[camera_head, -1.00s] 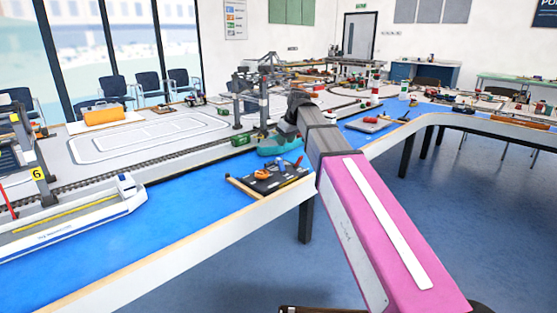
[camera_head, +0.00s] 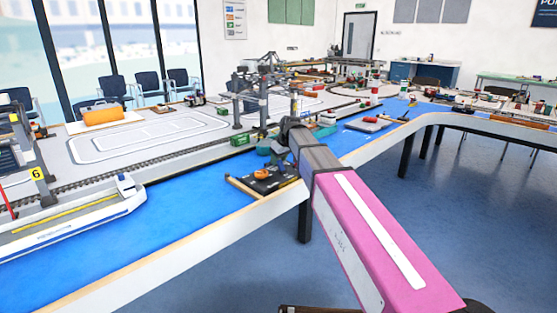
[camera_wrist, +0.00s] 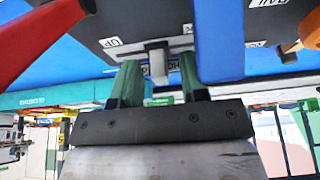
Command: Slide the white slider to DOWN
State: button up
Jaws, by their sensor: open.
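The black control panel (camera_head: 262,188) lies on the blue table surface in the head view, its right part hidden behind my arm. In the wrist view the panel (camera_wrist: 210,14) fills the top of the picture. Another label behind the slider is partly hidden. The gripper's fingers cannot be made out in the head view.
In the wrist view a red handle (camera_wrist: 40,40) is close on the left and a blue upright part (camera_wrist: 218,45) stands close to the right finger. An orange knob (camera_wrist: 308,30) is farther right. A model ship (camera_head: 75,220) lies left along the table.

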aim_at(285, 163)
jog(key=shift+c, duration=0.3)
grip_shut()
jog(key=shift+w+d, duration=1.15)
jog(key=shift+w, duration=0.25)
jog(key=shift+o, duration=0.3)
grip_release()
jog(key=v, duration=1.1)
jog(key=shift+f, duration=0.1)
